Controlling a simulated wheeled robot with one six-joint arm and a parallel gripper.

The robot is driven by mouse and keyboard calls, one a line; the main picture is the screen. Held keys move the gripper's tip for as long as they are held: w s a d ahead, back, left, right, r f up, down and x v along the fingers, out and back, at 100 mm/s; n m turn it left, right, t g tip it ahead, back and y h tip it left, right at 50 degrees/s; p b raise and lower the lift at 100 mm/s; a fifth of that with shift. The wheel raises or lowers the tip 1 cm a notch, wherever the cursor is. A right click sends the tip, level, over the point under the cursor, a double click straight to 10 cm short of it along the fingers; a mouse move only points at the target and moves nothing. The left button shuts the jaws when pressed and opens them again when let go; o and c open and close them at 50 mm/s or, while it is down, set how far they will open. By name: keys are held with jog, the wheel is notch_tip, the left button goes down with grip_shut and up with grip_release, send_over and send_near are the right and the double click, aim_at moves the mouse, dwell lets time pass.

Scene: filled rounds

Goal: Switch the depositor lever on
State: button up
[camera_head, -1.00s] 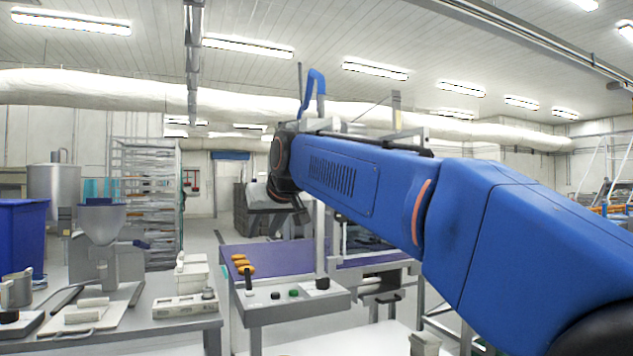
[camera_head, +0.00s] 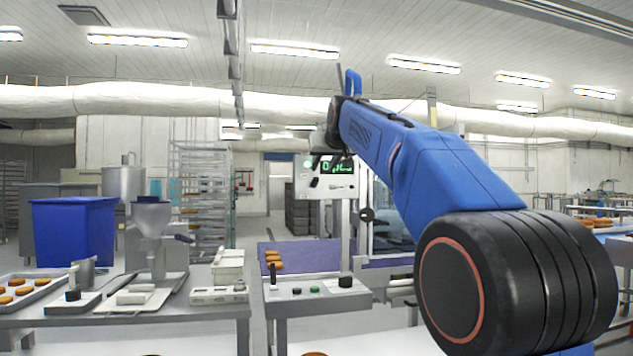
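A grey control console (camera_head: 322,305) stands in the middle, below my arm. A small black lever (camera_head: 273,277) stands roughly upright at its left end, beside a few small buttons and a black knob (camera_head: 345,282). No label shows on the lever. My gripper (camera_head: 328,160) is at the far end of my blue arm, well above the console, apart from the lever. It shows small and dark in front of a panel with a green display (camera_head: 338,169). Its fingers are too small and mixed with the panel to tell whether they are open.
A purple belt (camera_head: 300,250) carrying orange-brown rounds (camera_head: 273,259) lies behind the console. At left are a steel table (camera_head: 215,309), a hopper machine (camera_head: 152,218), a blue bin (camera_head: 75,230) and a tray of rounds (camera_head: 37,283). A rack (camera_head: 203,185) stands behind.

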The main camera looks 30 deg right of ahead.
aim_at(315, 179)
jog(key=x, duration=1.1)
jog(key=shift+w+f, duration=0.15)
jog(key=shift+w, duration=0.15)
grip_shut()
